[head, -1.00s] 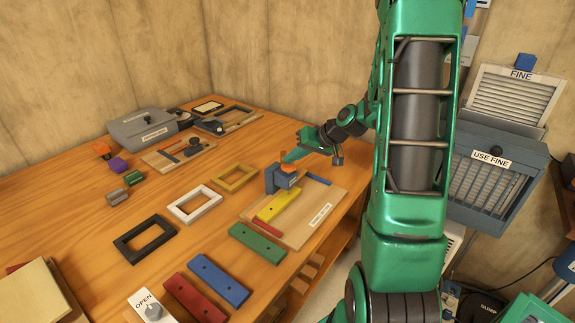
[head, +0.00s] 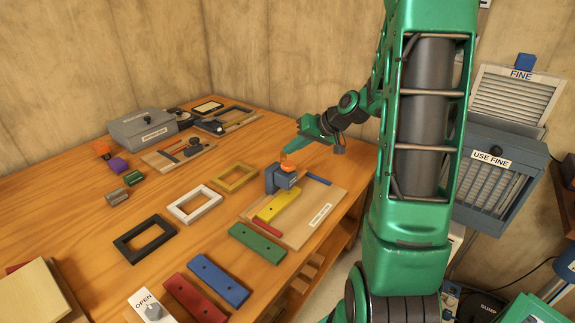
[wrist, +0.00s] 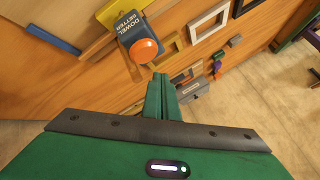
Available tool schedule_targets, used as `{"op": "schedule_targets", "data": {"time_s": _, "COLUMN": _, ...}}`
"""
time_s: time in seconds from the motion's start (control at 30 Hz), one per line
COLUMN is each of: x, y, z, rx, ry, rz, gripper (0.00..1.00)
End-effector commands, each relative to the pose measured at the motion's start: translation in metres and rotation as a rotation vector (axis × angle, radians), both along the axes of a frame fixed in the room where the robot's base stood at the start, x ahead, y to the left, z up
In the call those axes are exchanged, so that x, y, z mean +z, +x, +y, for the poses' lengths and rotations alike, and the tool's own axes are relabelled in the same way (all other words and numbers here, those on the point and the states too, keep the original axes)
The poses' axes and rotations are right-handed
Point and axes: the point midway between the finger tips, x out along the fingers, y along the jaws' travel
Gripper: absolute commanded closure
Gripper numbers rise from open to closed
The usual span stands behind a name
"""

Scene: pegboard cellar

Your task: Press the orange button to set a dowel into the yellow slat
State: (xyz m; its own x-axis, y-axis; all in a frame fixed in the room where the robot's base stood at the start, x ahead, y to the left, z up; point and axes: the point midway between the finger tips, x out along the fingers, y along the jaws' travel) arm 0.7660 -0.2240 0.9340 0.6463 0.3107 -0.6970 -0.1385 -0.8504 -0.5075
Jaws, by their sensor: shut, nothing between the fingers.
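The orange button (head: 288,167) is a dome on top of the grey-blue dowel setter (head: 279,181). In the wrist view the button (wrist: 147,50) sits beside the setter's label. The yellow slat (head: 282,203) lies on a light wooden board with one end under the setter; part of it shows at the top of the wrist view (wrist: 112,14). My gripper (head: 286,152) is shut and empty, its tips just above the button in the head view. In the wrist view the fingertips (wrist: 160,78) appear just below the button; I cannot tell whether they touch it.
A red strip (head: 269,207) and a blue strip (head: 318,179) lie on the board. Green (head: 257,243), blue (head: 218,280) and red (head: 194,298) slats lie in front. White (head: 195,204), black (head: 144,239) and yellow (head: 234,178) frames are to the left.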

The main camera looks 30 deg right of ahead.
Motion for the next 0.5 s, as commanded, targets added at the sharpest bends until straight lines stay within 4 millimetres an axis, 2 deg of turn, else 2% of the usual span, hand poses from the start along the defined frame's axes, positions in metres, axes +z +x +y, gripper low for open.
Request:
{"op": "schedule_targets", "data": {"time_s": 0.3, "x": 0.026, "y": 0.0, "z": 0.0, "rx": 0.001, "ry": -0.001, "rz": -0.001, "gripper": 1.0}}
{"op": "schedule_targets", "data": {"time_s": 0.5, "x": 0.028, "y": 0.0, "z": 0.0, "rx": 0.0, "ry": 0.0, "rz": 0.0, "gripper": 1.0}}
